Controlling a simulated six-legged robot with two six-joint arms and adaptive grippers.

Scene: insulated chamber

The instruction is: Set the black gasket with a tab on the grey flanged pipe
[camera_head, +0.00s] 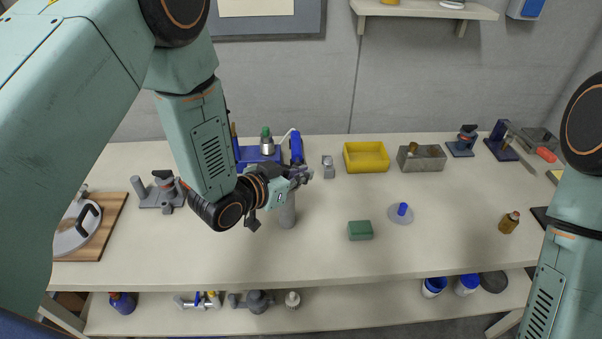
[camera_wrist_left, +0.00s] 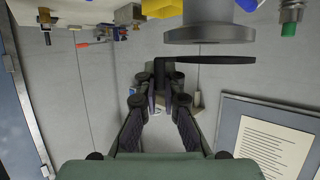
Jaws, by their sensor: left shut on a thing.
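My left gripper (camera_head: 297,177) is shut on the tab of the black gasket. In the left wrist view the gripper's fingertips (camera_wrist_left: 160,86) pinch the tab, and the gasket (camera_wrist_left: 218,60) shows edge-on as a thin dark disc. The wide rim of the grey flanged pipe (camera_wrist_left: 210,35) lies close to the gasket's face, with a narrow gap between them. In the head view the pipe (camera_head: 288,214) stands upright on the table, below my left gripper, its top hidden by the gripper. The gasket is hard to make out there. My right gripper is out of view.
A blue-based fixture (camera_head: 262,152) stands just behind the pipe. A yellow bin (camera_head: 366,157) and a metal bin (camera_head: 421,160) stand at the back. A green block (camera_head: 360,230) and a disc with a blue knob (camera_head: 402,213) lie to the right. The table front is clear.

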